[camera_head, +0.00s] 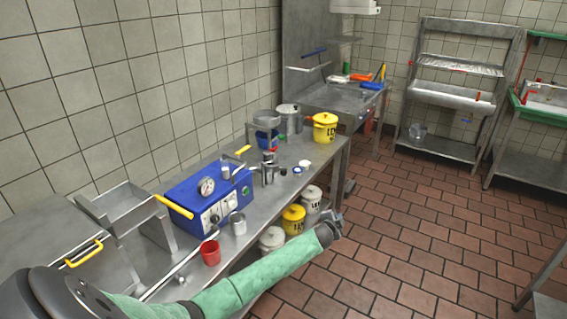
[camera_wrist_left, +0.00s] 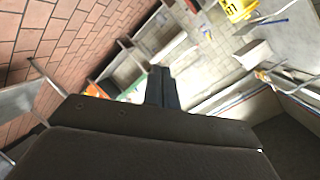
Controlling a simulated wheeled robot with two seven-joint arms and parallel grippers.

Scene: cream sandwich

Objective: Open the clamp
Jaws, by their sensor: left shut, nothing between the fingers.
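A small metal fixture with upright parts (camera_head: 268,172) stands on the steel table, just right of the blue machine (camera_head: 212,200) with a gauge; it may be the clamp, but it is too small to tell whether it is open or shut. My left arm, in a green sleeve, reaches from the bottom left across the front of the table. My left gripper (camera_head: 331,221) is off the table's front edge, right of and apart from the fixture. In the left wrist view its fingers (camera_wrist_left: 161,86) are together and empty. My right gripper is not in view.
A red cup (camera_head: 210,252) and a metal cup (camera_head: 237,223) stand in front of the machine. A yellow pot (camera_head: 325,127) stands at the table's far end. Lidded pots (camera_head: 293,219) sit on the lower shelf.

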